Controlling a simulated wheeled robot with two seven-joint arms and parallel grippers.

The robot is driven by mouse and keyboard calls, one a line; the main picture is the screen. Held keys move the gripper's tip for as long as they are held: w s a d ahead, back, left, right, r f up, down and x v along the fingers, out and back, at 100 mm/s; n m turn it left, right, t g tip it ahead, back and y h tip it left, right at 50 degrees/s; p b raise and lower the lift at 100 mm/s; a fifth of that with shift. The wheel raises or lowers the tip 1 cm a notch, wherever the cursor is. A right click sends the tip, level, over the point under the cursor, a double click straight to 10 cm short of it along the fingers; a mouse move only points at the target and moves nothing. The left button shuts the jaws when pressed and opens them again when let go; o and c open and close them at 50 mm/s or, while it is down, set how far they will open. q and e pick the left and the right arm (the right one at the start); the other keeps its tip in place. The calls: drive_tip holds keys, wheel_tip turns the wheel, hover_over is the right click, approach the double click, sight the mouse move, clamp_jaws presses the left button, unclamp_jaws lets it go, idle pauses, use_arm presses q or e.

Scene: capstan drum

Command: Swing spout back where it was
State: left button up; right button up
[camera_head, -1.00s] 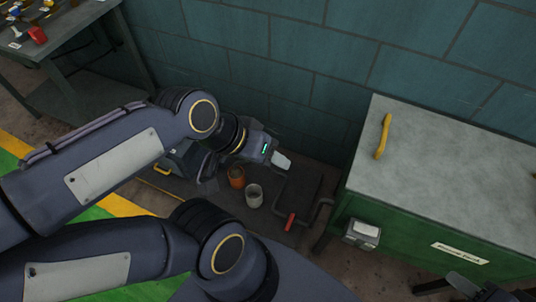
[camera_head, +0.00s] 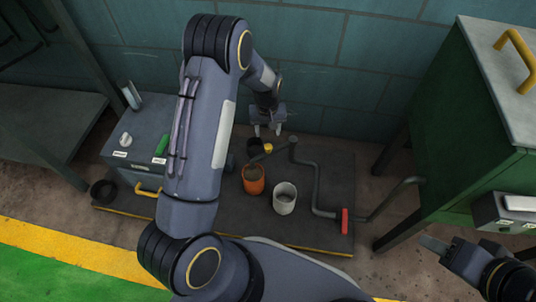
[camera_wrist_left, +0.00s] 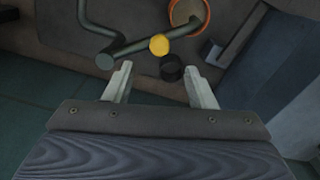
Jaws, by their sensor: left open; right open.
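The dark spout (camera_head: 278,150) runs left from the top of a standing pipe (camera_head: 293,142) and has a yellow knob (camera_head: 268,148) on it. Its free end reaches the orange cup (camera_head: 254,180). In the left wrist view the spout (camera_wrist_left: 135,46) also ends over the orange cup (camera_wrist_left: 190,10), and the yellow knob (camera_wrist_left: 159,44) is just ahead of my fingertips. My left gripper (camera_head: 267,130) is open and empty behind the spout; its fingers (camera_wrist_left: 154,68) show apart in the left wrist view. My right gripper (camera_head: 432,245) is at the lower right, away from the spout.
A grey cup (camera_head: 285,198) stands right of the orange one. A dark cup (camera_wrist_left: 172,68) sits close to my left fingers. A grey box (camera_head: 140,132) stands left, a green cabinet (camera_head: 480,150) right.

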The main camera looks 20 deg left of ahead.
sight(268, 146)
use_arm(q)
wheel_tip(268, 146, down, 9)
drive_tip(key=b, duration=0.3)
clamp_jaws()
idle(0.4)
